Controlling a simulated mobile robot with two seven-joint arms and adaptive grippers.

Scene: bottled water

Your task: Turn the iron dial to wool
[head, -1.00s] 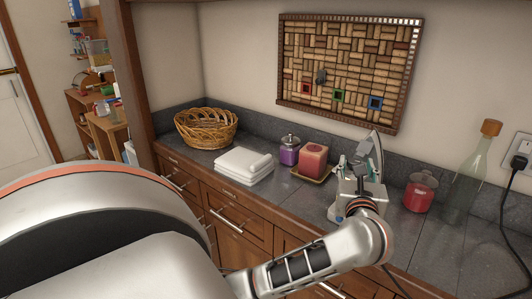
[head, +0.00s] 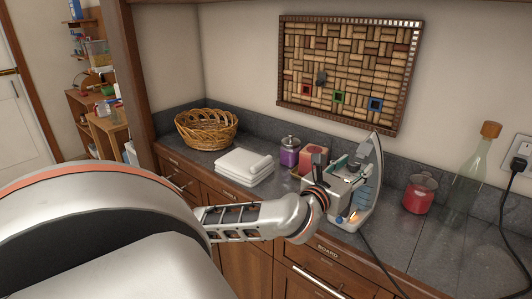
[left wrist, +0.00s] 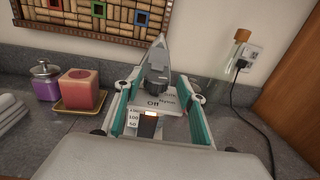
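The iron (head: 374,165) stands upright on the counter, soleplate to the right in the head view. Its body is partly hidden by my left gripper (head: 357,172). In the left wrist view the iron's pointed tip (left wrist: 158,57) rises behind a dark round dial (left wrist: 157,91). "Off" is readable below the dial, with partly hidden fabric words beside it. My left gripper (left wrist: 158,83) is open, with one teal-padded finger on each side of the iron's face and dial. Contact with the dial cannot be told. My right gripper is not in view.
A red candle (left wrist: 82,90) on a tray and a purple jar (head: 289,153) stand left of the iron. Folded towels (head: 244,166) and a basket (head: 206,128) are farther left. A red jar (head: 419,193), a glass bottle (head: 468,180) and a plugged-in cord (left wrist: 237,90) are right.

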